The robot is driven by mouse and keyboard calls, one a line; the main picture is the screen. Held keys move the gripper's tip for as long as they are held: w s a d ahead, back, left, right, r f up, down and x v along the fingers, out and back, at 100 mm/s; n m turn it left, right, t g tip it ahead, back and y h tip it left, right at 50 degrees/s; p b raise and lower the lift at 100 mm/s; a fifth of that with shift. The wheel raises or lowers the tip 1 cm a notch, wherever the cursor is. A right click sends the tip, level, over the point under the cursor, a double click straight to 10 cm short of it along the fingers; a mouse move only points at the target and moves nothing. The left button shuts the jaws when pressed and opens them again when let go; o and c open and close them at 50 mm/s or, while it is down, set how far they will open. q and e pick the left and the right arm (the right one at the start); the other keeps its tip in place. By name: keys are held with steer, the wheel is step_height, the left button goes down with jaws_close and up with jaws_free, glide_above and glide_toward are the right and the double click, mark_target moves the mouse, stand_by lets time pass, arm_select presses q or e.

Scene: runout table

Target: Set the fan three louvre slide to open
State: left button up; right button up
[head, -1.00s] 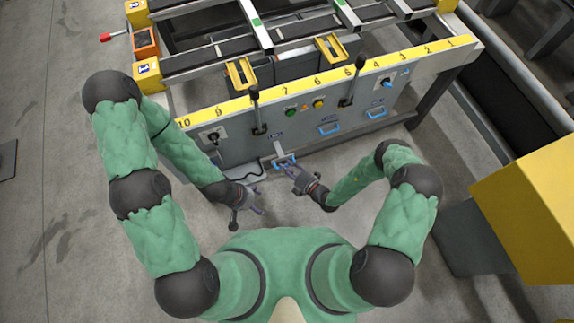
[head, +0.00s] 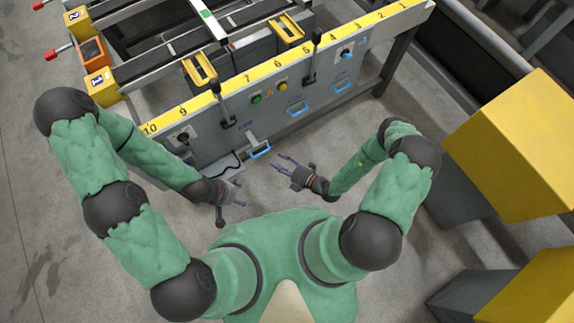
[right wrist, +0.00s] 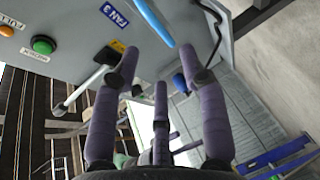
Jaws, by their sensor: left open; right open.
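The fan three louvre slide shows as a blue handle (head: 259,149) low on the grey panel, left of the other two blue handles. In the right wrist view the blue handle (right wrist: 155,22) is at the top, beside a blue FAN 3 label (right wrist: 121,18). How far the slide is out I cannot tell. My right gripper (head: 282,163) is open and empty, with its fingers towards the panel, below and right of the handle and apart from it. Its open fingers (right wrist: 166,62) also show in the right wrist view. My left gripper (head: 238,192) is open and empty, below the handle.
Two other blue handles (head: 298,108) (head: 343,87) are further right on the panel. A green button (head: 256,99), a yellow button (head: 282,87) and black levers (head: 225,106) are above. A black cable (head: 229,165) runs left of the handle.

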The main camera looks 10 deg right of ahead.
steer(key=shift+v, duration=1.75)
steer(key=shift+a, duration=0.1)
steer(key=s+a+r+n+g+y, duration=0.1)
steer(key=s+a+r+n+g, duration=0.15)
steer(key=s+n+g, duration=0.7)
steer(key=s+a+r+n+g, duration=0.1)
steer(key=s+a+n+g, duration=0.4)
steer(key=n, duration=0.8)
steer(key=s+d+n+g+h, duration=0.2)
steer(key=d+n+h, duration=0.4)
steer(key=n, duration=0.5)
steer(key=w+r+n+t+h, duration=0.1)
steer(key=w+r+n+t, duration=0.3)
steer(key=w+n, duration=0.3)
steer(key=n+t, duration=0.1)
steer(key=n, duration=0.3)
steer(key=shift+w+d+r, duration=0.3)
steer(key=shift+w+d, duration=0.1)
